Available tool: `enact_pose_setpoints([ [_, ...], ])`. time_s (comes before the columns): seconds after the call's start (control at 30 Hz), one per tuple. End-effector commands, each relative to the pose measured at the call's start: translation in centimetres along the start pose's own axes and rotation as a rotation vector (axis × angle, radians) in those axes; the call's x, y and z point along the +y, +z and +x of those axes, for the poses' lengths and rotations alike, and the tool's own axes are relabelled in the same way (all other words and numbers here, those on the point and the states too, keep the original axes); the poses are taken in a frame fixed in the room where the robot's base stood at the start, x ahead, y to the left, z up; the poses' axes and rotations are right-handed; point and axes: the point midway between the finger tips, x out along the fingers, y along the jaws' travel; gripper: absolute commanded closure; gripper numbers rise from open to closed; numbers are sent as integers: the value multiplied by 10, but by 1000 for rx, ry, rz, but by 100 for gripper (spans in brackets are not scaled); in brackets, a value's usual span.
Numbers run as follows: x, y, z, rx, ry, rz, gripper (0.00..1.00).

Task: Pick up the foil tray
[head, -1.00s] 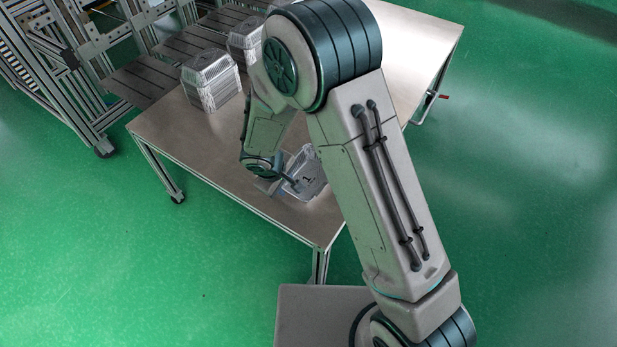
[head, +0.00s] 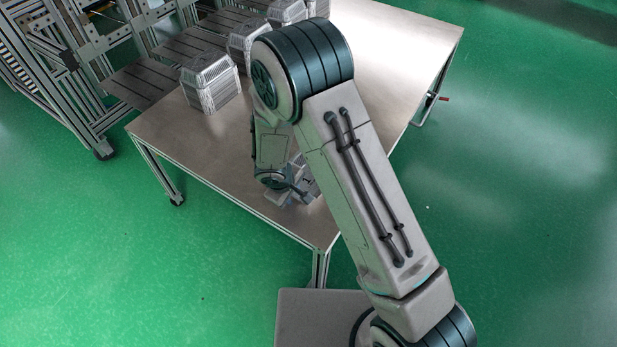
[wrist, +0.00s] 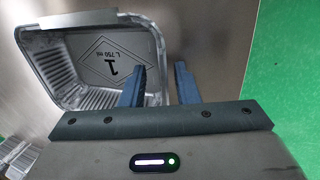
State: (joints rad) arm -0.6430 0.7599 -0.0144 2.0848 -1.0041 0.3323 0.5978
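The foil tray (wrist: 60,62) is a shiny, ribbed container with its open side facing the wrist camera. Its flat base carries a diamond mark with a 1 and "L.750 ml". In the head view the foil tray (head: 311,186) is near the table's front corner, mostly hidden by my arm. My gripper (wrist: 159,68) is open, with its two blue fingers apart. The left finger overlaps the tray's inside and the right finger is outside, so the tray's right wall lies between them. Contact cannot be told. In the head view my gripper (head: 290,195) is low beside the tray.
Several more foil containers (head: 210,84) stand in a row at the table's back left. The metal table (head: 220,150) has bare room left of my arm. A metal frame (head: 60,70) with dark slatted tracks stands behind. Green floor lies past the table edge.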

Motion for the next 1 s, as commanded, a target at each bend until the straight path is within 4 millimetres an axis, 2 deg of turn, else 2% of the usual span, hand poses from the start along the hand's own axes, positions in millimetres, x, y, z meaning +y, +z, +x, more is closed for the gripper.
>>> enact_pose_setpoints([
  [0.67, -2, 0, 5, 0, 0, 1, 72],
  [0.77, -1, 0, 4, 0, 0, 1, 97],
  [0.8, -1, 0, 4, 0, 0, 1, 100],
  [1.0, -1, 0, 4, 0, 0, 0, 100],
])
